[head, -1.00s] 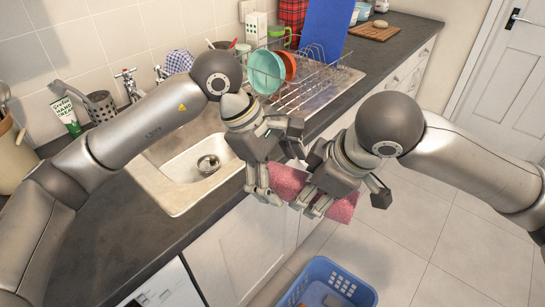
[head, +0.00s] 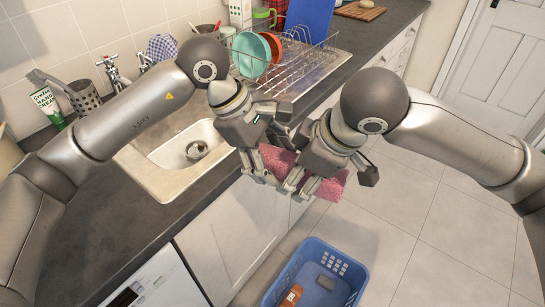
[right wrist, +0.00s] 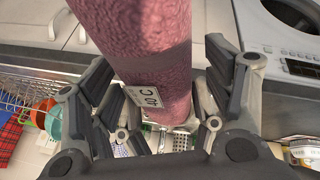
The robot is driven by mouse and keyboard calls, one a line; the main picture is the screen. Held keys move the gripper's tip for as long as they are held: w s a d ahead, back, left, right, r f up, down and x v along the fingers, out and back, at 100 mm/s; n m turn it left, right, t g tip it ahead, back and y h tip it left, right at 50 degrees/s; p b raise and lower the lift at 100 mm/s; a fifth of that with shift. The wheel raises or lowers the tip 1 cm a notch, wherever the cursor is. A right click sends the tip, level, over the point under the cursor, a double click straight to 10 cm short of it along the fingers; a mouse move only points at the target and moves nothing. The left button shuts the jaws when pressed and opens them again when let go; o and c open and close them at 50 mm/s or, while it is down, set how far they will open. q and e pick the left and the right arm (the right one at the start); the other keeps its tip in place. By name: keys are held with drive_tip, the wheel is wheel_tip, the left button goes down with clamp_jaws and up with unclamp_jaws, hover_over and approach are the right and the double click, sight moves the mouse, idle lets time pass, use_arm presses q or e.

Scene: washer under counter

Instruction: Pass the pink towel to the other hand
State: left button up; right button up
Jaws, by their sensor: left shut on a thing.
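The pink towel (head: 332,186) hangs in the air between my two grippers, in front of the counter. My left gripper (head: 262,176) is shut on the towel's left part. My right gripper (head: 302,188) is at the towel's right part. In the right wrist view the rolled towel (right wrist: 150,60), with a small white label, runs between the right gripper's fingers (right wrist: 165,115). These fingers stand apart on either side of it, with a narrow gap showing on the right. The fingers hide part of the towel in the head view.
A blue basket (head: 343,262) with a few items stands on the floor below. The sink (head: 180,160) and a dish rack (head: 300,65) with bowls are on the counter (head: 135,225) behind. A washer (head: 150,285) is under the counter at lower left. The floor to the right is clear.

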drive_tip(key=shift+o, duration=0.6)
